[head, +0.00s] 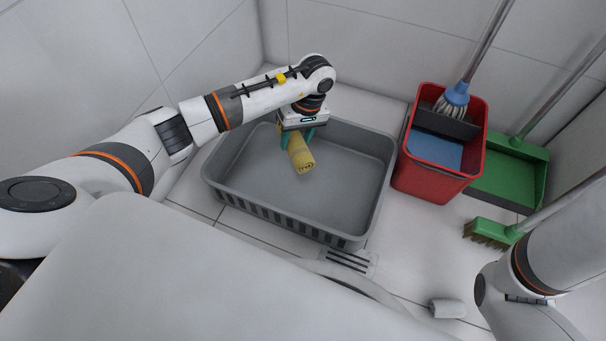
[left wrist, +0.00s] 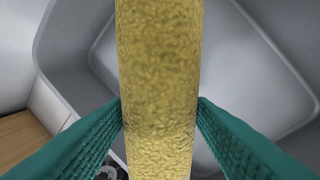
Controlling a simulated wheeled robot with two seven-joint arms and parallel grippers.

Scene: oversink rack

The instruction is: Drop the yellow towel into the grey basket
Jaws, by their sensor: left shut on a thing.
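The yellow towel (head: 300,153) is a rolled cylinder. My left gripper (head: 298,136) is shut on it, with teal fingers on both sides. In the head view the towel is over the inside of the grey basket (head: 345,210), toward its back left part. In the left wrist view the towel (left wrist: 158,90) runs upright through the middle, between the teal fingers (left wrist: 160,115), with the grey basket's walls and floor (left wrist: 240,70) behind it. I cannot tell the exact height of the towel above the basket floor. My right gripper is not in view.
A red bucket (head: 425,182) with a mop (head: 455,95) stands right of the basket. A green dustpan (head: 515,172) and a green brush (head: 490,233) lie farther right. A floor drain (head: 348,262) and a small white cylinder (head: 447,308) are in front. The rest of the basket looks empty.

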